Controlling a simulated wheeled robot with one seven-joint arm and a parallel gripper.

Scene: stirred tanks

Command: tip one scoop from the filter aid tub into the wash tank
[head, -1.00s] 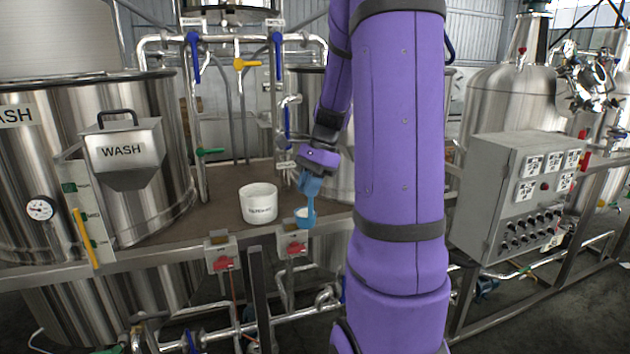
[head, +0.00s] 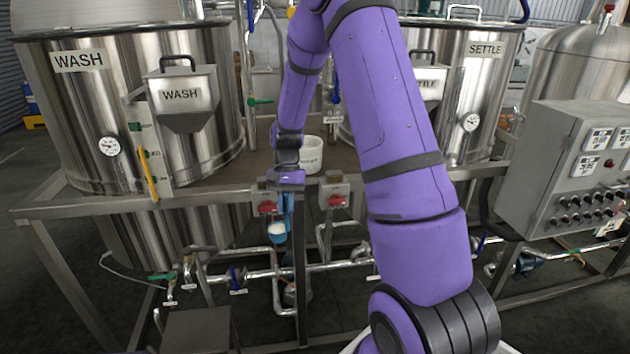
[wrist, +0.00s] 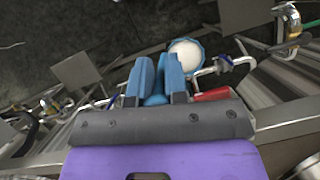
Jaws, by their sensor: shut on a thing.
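The wash tank (head: 85,120) is a large steel vessel at the left of the head view. A lidded steel hopper (head: 182,98), labelled WASH, hangs on its front. The white filter aid tub (head: 311,158) stands on the bench, partly behind my forearm. My gripper (head: 285,206) is shut on a blue scoop (head: 277,238) in front of the bench edge, right of and lower than the hopper. In the wrist view, my gripper's blue fingers (wrist: 160,75) hold the scoop (wrist: 172,47), whose cup shows white filter aid. The cup looks about level.
A settle tank (head: 485,90) with its own hopper (head: 428,84) stands right of the tub. Red-handled switch boxes (head: 334,196) line the bench front. A grey control box (head: 560,150) is at right.

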